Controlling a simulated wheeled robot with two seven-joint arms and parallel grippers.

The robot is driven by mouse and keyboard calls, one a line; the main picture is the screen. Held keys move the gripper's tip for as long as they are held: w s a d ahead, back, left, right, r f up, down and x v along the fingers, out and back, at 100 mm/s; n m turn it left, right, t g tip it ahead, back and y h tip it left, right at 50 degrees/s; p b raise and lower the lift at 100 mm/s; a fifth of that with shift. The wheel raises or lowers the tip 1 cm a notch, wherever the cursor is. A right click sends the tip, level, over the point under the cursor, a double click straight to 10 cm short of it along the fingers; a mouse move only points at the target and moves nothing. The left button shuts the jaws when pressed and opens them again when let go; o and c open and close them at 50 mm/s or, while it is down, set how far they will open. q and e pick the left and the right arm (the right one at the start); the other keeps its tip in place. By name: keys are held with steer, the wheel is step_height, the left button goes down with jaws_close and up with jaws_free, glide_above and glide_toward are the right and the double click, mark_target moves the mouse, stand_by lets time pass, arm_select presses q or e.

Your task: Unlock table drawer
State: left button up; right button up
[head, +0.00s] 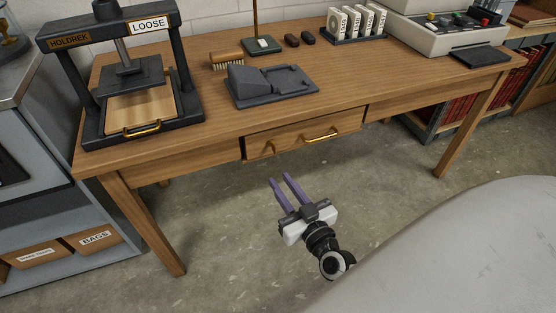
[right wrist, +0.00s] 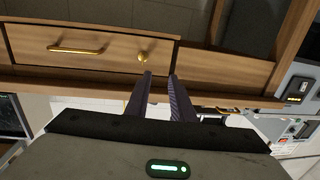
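The wooden table (head: 222,118) has a drawer (head: 290,138) in its front, which looks shut. The drawer carries a brass bar handle (head: 322,136) and a small brass knob or lock (head: 271,147) to its left. In the right wrist view, the drawer (right wrist: 100,62) appears turned over, with the handle (right wrist: 75,49) and the brass knob (right wrist: 142,57). My right gripper (head: 279,179) is empty, its purple fingers parted, in front of and below the drawer. In the right wrist view, its fingertips (right wrist: 161,76) are close to the knob; contact cannot be told. My left gripper is not in view.
A black press (head: 125,75) stands on the table's left. A dark grey block-like device (head: 270,85), a brush (head: 226,62) and a rack of white cards (head: 355,24) are on top. A grey cabinet (head: 60,190) stands at left. Floor in front is clear.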

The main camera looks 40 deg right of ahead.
steer(key=w+d+h+b, duration=0.1)
steer(key=w+d, duration=0.1)
steer(key=w, duration=0.3)
steer(key=w+d+m+h+b, duration=0.1)
steer(key=w+d, duration=0.2)
steer(key=w, duration=0.2)
steer(key=shift+w+d, duration=0.25)
steer(key=shift+w, duration=0.05)
steer(key=shift+c, duration=0.4)
jaws_close()
